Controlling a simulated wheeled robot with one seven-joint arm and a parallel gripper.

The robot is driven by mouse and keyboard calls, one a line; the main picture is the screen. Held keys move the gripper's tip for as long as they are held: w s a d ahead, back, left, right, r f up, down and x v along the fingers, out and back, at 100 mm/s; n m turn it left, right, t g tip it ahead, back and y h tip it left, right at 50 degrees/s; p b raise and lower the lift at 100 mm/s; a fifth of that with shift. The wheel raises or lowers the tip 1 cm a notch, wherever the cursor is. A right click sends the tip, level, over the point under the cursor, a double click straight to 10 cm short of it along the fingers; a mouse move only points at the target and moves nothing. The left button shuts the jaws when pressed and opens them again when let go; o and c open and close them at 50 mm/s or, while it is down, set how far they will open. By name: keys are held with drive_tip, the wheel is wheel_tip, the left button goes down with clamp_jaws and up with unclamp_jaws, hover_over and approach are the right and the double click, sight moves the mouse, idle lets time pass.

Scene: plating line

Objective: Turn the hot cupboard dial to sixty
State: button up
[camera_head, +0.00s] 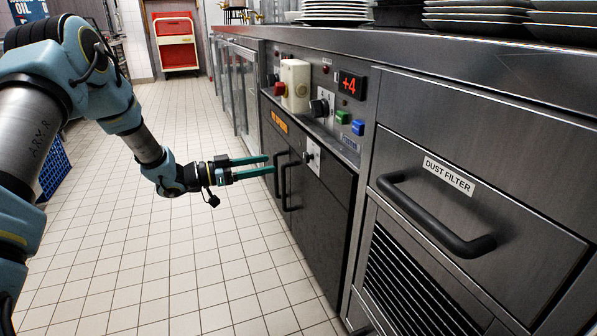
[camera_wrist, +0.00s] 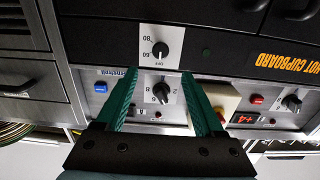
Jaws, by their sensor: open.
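The dial marked OFF, 60 and 80 (camera_wrist: 160,50) is a dark round knob on a white plate on the dark cupboard front; it also shows in the head view (camera_head: 311,154). I cannot clearly tell which mark its pointer is at. An orange "HOT CUPBOARD" label (camera_wrist: 289,60) is on the same front and shows in the head view (camera_head: 279,121). My gripper (camera_head: 270,164) is open and empty, held out in front of the cupboard. In the wrist view its fingertips (camera_wrist: 160,73) are spread, with the dial just beyond them, apart from it.
A second dial (camera_wrist: 161,92) shows between my fingers; it sits on the steel panel above (camera_head: 319,107). Nearby are a +4 display (camera_head: 351,84), a green button (camera_head: 343,117) and a blue button (camera_head: 357,127). Black door handles (camera_head: 288,185) stick out.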

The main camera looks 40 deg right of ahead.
sight(304, 157)
drive_tip(key=b+x, duration=0.2)
drive_tip(key=x, duration=0.8)
drive_tip(key=shift+s+d, duration=0.1)
drive_tip(key=shift+d, duration=0.15)
drive_tip(key=shift+c, duration=0.4)
clamp_jaws()
